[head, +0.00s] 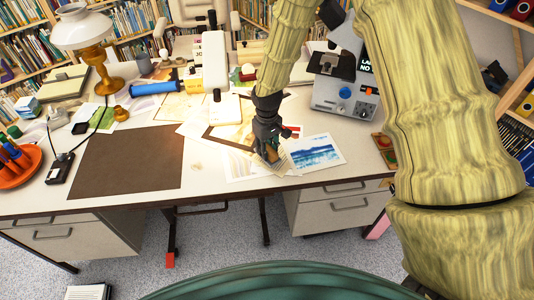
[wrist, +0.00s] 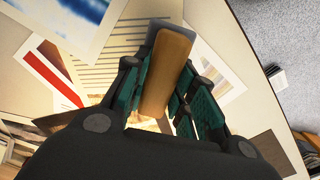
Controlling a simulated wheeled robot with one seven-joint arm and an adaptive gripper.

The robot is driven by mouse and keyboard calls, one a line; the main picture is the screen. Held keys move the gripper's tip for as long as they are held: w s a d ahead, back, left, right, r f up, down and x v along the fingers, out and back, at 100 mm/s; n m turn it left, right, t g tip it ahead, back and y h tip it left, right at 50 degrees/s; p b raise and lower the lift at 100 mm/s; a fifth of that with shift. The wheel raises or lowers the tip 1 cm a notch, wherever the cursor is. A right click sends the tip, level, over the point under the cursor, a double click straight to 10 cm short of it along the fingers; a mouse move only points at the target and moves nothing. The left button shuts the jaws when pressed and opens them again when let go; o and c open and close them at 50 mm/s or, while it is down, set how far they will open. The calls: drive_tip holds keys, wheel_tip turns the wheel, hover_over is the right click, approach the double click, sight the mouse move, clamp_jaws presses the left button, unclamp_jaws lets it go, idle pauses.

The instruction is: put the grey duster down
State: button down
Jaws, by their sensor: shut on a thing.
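My gripper (head: 268,148) is low over the front part of the desk (head: 215,185), right of the brown mat. In the wrist view my gripper (wrist: 168,85) is shut on the duster (wrist: 168,70), a block with a tan-brown face and a grey layer at its far end. The duster also shows small between the fingers in the head view (head: 271,154). Prints lie under and around it. I cannot tell whether the duster touches the surface below.
A blue print (head: 314,152) lies right of my gripper. A brown mat (head: 125,162) lies to the left, bare. A microscope (head: 342,85) stands behind right, a lamp (head: 85,40) at the back left, and an orange dish of markers (head: 15,165) at the left edge.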

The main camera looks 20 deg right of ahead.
drive_tip(key=shift+f+p, duration=0.45)
drive_tip(key=shift+f, duration=1.2)
drive_tip(key=shift+f, duration=0.15)
drive_tip(key=c, duration=1.2)
unclamp_jaws()
drive_tip(key=shift+o, duration=0.2)
drive_tip(key=shift+r+b, duration=1.2)
drive_tip(key=shift+r, duration=4.95)
drive_tip(key=shift+s, duration=0.1)
